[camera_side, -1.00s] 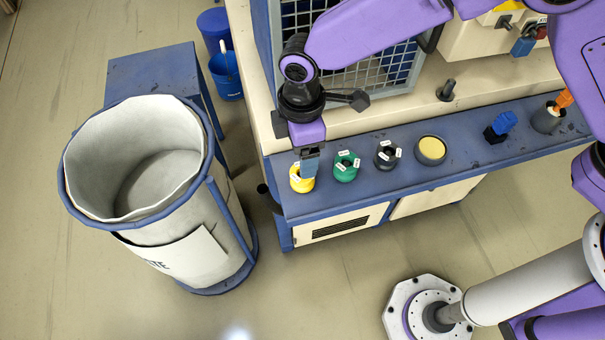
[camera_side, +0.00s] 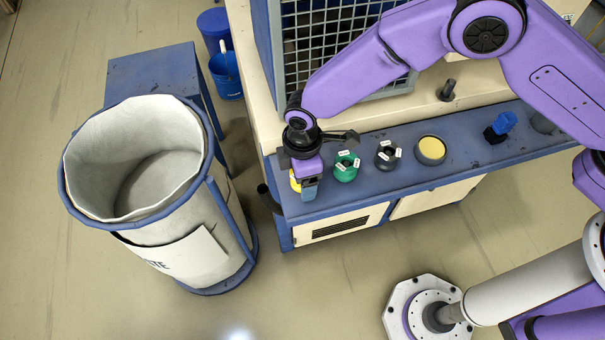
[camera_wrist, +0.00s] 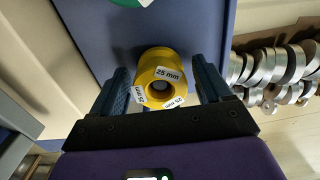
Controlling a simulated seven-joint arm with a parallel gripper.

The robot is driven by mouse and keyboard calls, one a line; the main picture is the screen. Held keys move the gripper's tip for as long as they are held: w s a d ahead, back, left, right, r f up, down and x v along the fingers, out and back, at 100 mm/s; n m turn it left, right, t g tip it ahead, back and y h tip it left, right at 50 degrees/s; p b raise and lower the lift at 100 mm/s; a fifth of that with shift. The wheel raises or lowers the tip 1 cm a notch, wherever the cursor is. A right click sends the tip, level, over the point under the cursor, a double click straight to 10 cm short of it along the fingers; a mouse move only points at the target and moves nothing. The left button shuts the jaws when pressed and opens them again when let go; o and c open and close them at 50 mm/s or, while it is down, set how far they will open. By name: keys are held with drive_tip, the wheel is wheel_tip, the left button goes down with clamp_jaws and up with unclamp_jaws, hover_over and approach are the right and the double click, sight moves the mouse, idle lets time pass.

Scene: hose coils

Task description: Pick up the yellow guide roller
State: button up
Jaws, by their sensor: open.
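The yellow guide roller (camera_wrist: 153,66) stands on the blue bench top, with white "25 mm" labels around its dark centre hole. In the wrist view it lies between the two blue fingers of my gripper (camera_wrist: 162,85), which are apart, one on each side. I cannot tell whether either finger touches it. In the side view my gripper (camera_side: 309,190) is low over the left end of the bench. Only a sliver of the yellow roller (camera_side: 294,182) shows beside the fingers there; the rest is hidden.
On the blue bench (camera_side: 405,189), a green roller (camera_side: 346,174) is right of my gripper. Beyond it are a dark roller (camera_side: 386,162), a pot with a yellow top (camera_side: 430,148) and a blue item (camera_side: 505,122). A lined waste bin (camera_side: 207,265) stands on the floor at left.

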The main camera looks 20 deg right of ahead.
drive_tip(key=c, duration=1.1)
drive_tip(key=shift+c, duration=0.2)
drive_tip(key=shift+r, duration=0.15)
drive_tip(key=shift+r, duration=0.55)
drive_tip(key=s+d+r, duration=0.9)
drive_tip(key=d+r, duration=0.2)
drive_tip(key=shift+r, duration=0.35)
drive_tip(key=shift+w, duration=0.15)
